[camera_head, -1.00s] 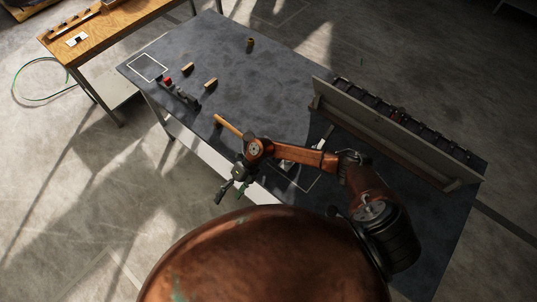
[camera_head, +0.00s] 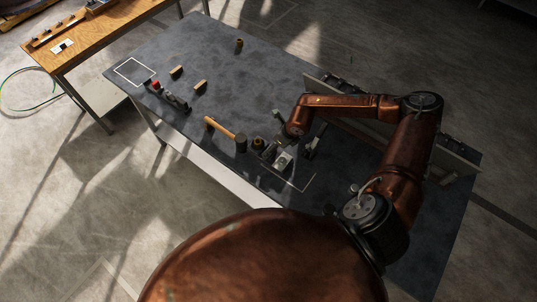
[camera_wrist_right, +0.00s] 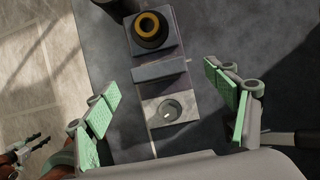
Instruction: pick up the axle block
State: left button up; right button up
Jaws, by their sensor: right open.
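I cannot tell for certain which part is the axle block. The likeliest is a pale grey block (camera_head: 284,160) with a round recess, on the dark table beside the front edge; it also shows in the right wrist view (camera_wrist_right: 150,112). A grey bar (camera_wrist_right: 160,70) lies beside it, and then a block with a black, yellow-rimmed ring (camera_wrist_right: 150,28). My right gripper (camera_head: 277,143) is above these parts. In the right wrist view its green-padded fingers (camera_wrist_right: 163,80) are apart, with nothing held. A small gripper at that view's lower left looks like my left one (camera_wrist_right: 28,148).
A mallet (camera_head: 222,130) lies left of the parts. Small wooden blocks (camera_head: 200,85) and a dark tool with a red part (camera_head: 168,94) lie further left. A long rack (camera_head: 455,156) stands at the right. The table's back middle is clear.

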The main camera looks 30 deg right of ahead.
jog(key=p+x, duration=0.1)
jog(key=x, duration=0.3)
jog(key=shift+w+a+f, duration=0.1)
jog(key=shift+a+f, duration=0.05)
jog(key=shift+a, duration=0.05)
jog(key=shift+w+f, duration=0.15)
jog(key=shift+f, duration=0.35)
jog(key=shift+c, duration=0.7)
grip_shut()
jog(key=shift+w+r, duration=0.25)
